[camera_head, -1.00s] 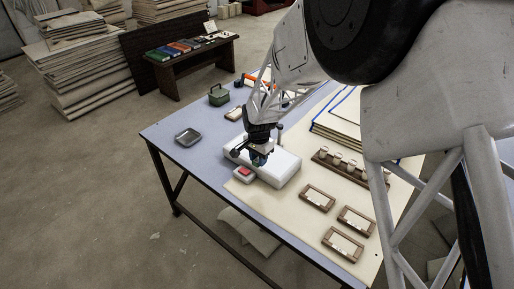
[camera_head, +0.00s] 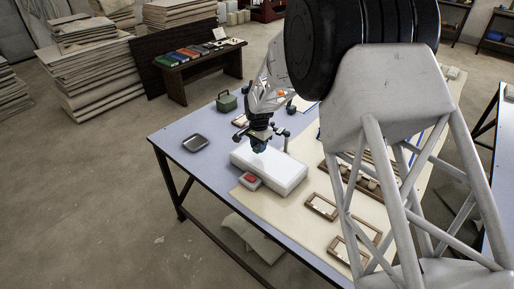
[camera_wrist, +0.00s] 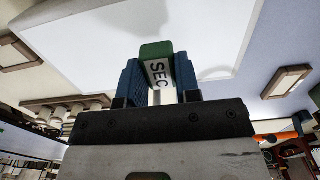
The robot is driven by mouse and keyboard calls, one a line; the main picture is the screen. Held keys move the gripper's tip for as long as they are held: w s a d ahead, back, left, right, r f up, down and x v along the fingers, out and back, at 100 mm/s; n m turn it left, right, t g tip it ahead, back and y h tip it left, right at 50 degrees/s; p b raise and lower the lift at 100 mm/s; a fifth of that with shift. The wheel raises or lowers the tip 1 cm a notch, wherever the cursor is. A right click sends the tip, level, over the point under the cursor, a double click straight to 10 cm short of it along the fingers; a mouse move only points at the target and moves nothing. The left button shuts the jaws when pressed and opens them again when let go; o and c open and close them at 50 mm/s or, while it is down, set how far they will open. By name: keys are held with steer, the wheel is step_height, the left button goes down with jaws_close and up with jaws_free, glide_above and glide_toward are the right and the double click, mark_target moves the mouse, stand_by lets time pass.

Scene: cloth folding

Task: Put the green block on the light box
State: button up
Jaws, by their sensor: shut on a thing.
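The light box (camera_head: 275,174) is a flat white slab near the left front part of the table. It also fills much of the upper left of the wrist view (camera_wrist: 95,45). My gripper (camera_head: 258,148) is over the box's far left part in the head view. In the wrist view my gripper (camera_wrist: 160,78) is shut on the green block (camera_wrist: 156,49), which has a white label reading "SEC". The block's far end sticks out past the fingers, over the white surface. I cannot tell the gap between block and box. In the head view the block is too small to make out clearly.
A small box with a red button (camera_head: 250,179) sits against the light box's front. A grey tray (camera_head: 195,143) lies to the left, and a green container (camera_head: 227,102) stands behind. Brown frames (camera_head: 321,206) and a brown rack lie to the right. My arm hides much of the table.

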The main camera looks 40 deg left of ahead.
mark_target(257, 147)
steer(key=shift+w+a+f, duration=0.15)
steer(key=shift+w+a, duration=0.65)
steer(key=shift+a, duration=0.15)
steer(key=shift+a, duration=0.1)
steer(key=shift+w+a, duration=0.2)
steer(key=shift+f, duration=1.8)
steer(key=shift+f, duration=0.15)
steer(key=o, duration=1)
steer(key=shift+c, duration=0.2)
